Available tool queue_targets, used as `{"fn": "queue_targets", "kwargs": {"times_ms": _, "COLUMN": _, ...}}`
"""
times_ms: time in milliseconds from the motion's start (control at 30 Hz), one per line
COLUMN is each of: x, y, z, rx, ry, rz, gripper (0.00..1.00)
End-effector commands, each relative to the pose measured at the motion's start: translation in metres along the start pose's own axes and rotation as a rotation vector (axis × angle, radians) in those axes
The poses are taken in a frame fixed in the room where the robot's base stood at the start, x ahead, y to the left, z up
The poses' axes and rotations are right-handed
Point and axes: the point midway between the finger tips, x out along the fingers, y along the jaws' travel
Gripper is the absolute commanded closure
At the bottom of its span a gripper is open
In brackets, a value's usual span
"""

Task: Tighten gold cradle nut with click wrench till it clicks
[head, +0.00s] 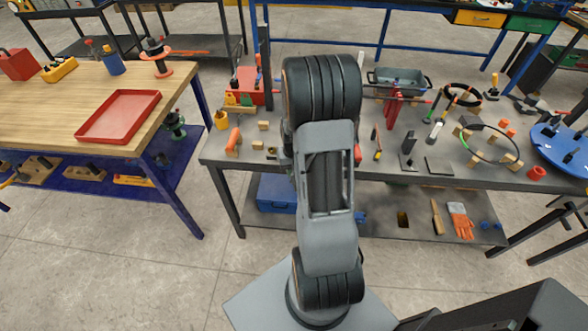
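My arm rises through the middle of the head view and covers part of the grey workbench (330,168). My gripper is not visible. I cannot make out the gold cradle nut; small items around the arm on the bench are too small to tell. I cannot identify the click wrench for sure. A slim tool with a yellow part (378,152) lies on the bench right of my arm. A dark tool with a pale handle (434,134) lies further right.
A wooden table with a red tray (119,116) stands at the left. On the grey bench are a grey bin (399,80), a dark ring on wooden blocks (487,143) and a blue disc (562,146). Open floor lies between the two tables.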

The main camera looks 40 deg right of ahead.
Motion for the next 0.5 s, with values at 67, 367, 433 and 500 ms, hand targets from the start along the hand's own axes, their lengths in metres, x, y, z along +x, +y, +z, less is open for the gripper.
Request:
{"fn": "queue_targets", "kwargs": {"times_ms": 67, "x": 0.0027, "y": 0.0, "z": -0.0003, "rx": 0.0, "ry": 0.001, "rz": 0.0, "gripper": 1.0}}
{"fn": "queue_targets", "kwargs": {"times_ms": 367, "x": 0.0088, "y": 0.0, "z": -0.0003, "rx": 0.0, "ry": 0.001, "rz": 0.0, "gripper": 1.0}}
{"fn": "queue_targets", "kwargs": {"times_ms": 433, "x": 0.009, "y": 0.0, "z": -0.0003, "rx": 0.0, "ry": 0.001, "rz": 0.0, "gripper": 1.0}}
{"fn": "queue_targets", "kwargs": {"times_ms": 500, "x": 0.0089, "y": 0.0, "z": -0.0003, "rx": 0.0, "ry": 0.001, "rz": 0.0, "gripper": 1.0}}
